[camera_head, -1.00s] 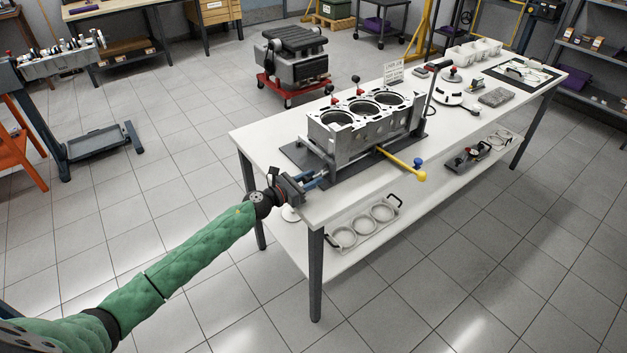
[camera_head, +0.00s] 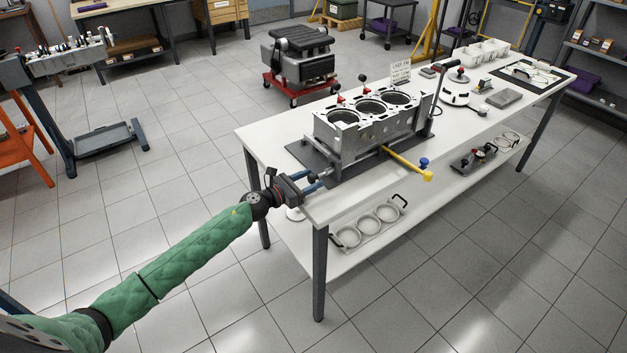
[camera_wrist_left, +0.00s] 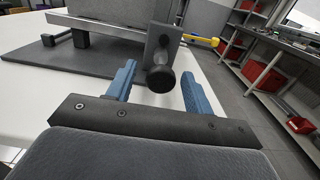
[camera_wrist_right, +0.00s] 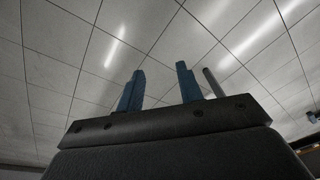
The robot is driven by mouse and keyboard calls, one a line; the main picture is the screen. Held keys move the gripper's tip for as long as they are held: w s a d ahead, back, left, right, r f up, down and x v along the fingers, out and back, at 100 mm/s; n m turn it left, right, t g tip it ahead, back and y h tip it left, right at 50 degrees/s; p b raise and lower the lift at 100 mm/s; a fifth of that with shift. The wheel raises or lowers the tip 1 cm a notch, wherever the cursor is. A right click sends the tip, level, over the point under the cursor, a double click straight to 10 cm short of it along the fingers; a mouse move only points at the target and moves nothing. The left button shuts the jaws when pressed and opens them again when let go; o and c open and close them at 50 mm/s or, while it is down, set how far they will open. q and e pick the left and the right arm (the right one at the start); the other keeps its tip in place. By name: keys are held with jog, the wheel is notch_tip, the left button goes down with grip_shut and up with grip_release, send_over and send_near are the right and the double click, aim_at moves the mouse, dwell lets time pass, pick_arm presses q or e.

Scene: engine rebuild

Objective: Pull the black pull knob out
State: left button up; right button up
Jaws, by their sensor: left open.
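The black pull knob (camera_wrist_left: 160,79) shows in the left wrist view, on a grey bracket plate (camera_wrist_left: 163,45) at the end of the engine block fixture. My left gripper (camera_wrist_left: 158,85) is open, with one blue finger on each side of the knob and a gap showing on both sides. In the head view my left gripper (camera_head: 322,181) is at the near left end of the engine block (camera_head: 372,128); the knob is too small to make out there.
The fixture stands on a dark mat (camera_head: 312,158) on the white workbench (camera_head: 262,138). A yellow-handled bar (camera_head: 408,166) sticks out from the block's near side. A lower shelf holds a tray of rings (camera_head: 372,226). The floor in front of the bench is clear.

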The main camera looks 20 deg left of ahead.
pick_arm(q)
jog(key=b+v, duration=0.2)
jog(key=v, duration=0.4)
pick_arm(e)
notch_tip(320, 180, up, 9)
jog(key=shift+s, duration=0.35)
jog(key=shift+a+f, duration=0.15)
